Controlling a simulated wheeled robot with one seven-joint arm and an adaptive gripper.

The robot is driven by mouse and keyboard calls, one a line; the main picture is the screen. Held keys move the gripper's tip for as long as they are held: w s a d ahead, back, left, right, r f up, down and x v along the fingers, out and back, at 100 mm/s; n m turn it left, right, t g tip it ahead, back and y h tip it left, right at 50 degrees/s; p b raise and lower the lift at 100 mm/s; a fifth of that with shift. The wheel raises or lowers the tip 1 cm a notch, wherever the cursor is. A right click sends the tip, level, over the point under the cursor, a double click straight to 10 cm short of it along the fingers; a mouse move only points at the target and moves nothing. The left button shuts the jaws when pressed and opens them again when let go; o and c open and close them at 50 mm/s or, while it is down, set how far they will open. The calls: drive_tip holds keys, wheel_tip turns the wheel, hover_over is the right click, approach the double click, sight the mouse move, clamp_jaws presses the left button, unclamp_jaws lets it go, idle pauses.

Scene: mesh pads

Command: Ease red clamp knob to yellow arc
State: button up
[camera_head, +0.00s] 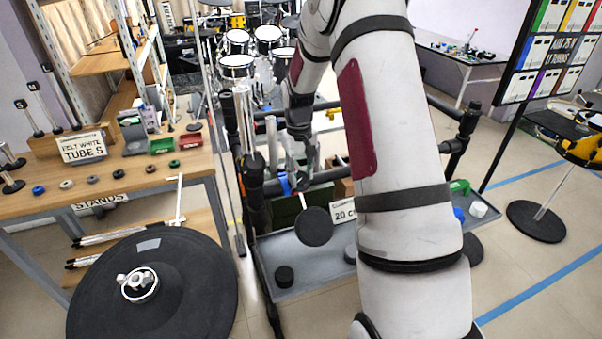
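My arm comes down from the top of the view, and its wrist and gripper (300,172) hang over the dark rack in the middle. The fingers are small and partly merged with the parts behind them, so I cannot tell whether they are open or shut. A tiny red spot (294,191) shows just below the fingertips, beside a small blue spot. It may be the red clamp knob, but it is too small to be sure. A black round pad (313,226) on a pale stem is just below it. I cannot make out a yellow arc there.
A grey tray (300,280) with black pucks lies under the rack. A large black cymbal-like disc (185,290) is at the front left. A wooden bench (110,185) stands left. My forearm hides much of the rack's right side.

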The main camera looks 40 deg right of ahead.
drive_tip(key=c, duration=0.3)
drive_tip(key=shift+c, duration=0.2)
drive_tip(key=m+y, duration=0.1)
drive_tip(key=m+t+y, duration=0.1)
drive_tip(key=m, duration=0.1)
drive_tip(key=shift+s+d+m+y, duration=0.15)
drive_tip(key=shift+d+m+y, duration=0.15)
drive_tip(key=m+t+y, duration=0.1)
drive_tip(key=m, duration=0.1)
drive_tip(key=m+t+y+p, duration=0.1)
drive_tip(key=m, duration=0.1)
drive_tip(key=shift+s+d+f+m, duration=0.15)
drive_tip(key=shift+s+m, duration=0.05)
drive_tip(key=shift+m, duration=0.1)
drive_tip(key=shift+t+y, duration=0.4)
drive_tip(key=o, duration=1.2)
drive_tip(key=shift+c, duration=0.2)
